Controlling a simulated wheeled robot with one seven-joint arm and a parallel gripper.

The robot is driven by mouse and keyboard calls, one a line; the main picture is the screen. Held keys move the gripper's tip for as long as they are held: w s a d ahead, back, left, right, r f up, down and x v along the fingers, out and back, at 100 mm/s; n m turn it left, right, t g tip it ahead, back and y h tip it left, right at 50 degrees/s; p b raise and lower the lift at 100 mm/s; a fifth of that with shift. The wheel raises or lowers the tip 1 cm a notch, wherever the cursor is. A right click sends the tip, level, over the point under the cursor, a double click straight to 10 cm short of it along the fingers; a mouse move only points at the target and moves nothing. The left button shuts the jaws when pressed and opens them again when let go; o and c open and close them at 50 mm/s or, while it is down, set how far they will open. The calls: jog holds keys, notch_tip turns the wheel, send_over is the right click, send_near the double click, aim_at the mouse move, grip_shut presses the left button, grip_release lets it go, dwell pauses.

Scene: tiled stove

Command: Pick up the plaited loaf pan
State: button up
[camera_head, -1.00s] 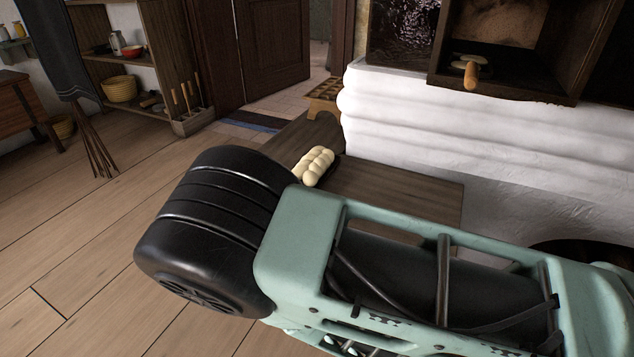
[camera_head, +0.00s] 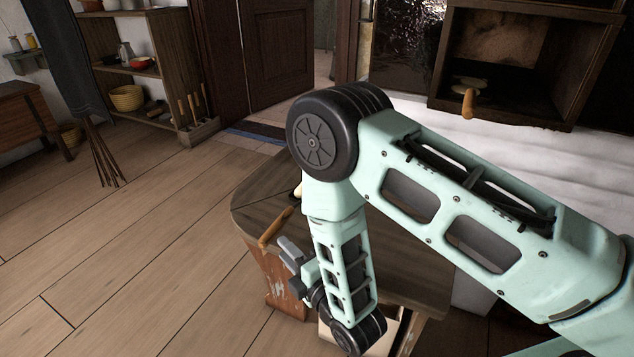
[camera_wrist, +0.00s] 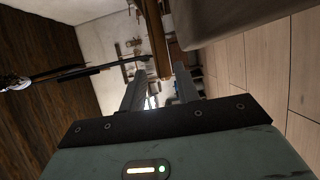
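The plaited loaf pan is almost wholly hidden behind my arm in the head view. A small pale and dark bit (camera_head: 297,191) beside my arm's elbow may be part of it, but I cannot tell. My gripper (camera_head: 288,252) is at the left edge of the wooden table (camera_head: 405,285), low beside my forearm. The loaf pan cannot be made out in the wrist view.
A wooden handle (camera_head: 276,228) lies at the table's left edge. The white stove (camera_head: 455,135) stands behind, with a handled tool (camera_head: 469,100) in its niche. A shelf (camera_head: 150,75) stands back left. The floor at left is clear.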

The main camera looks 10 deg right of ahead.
aim_at(273, 237)
jog(key=b+x, duration=0.1)
jog(key=x, duration=0.6)
jog(key=shift+w, duration=0.15)
grip_shut()
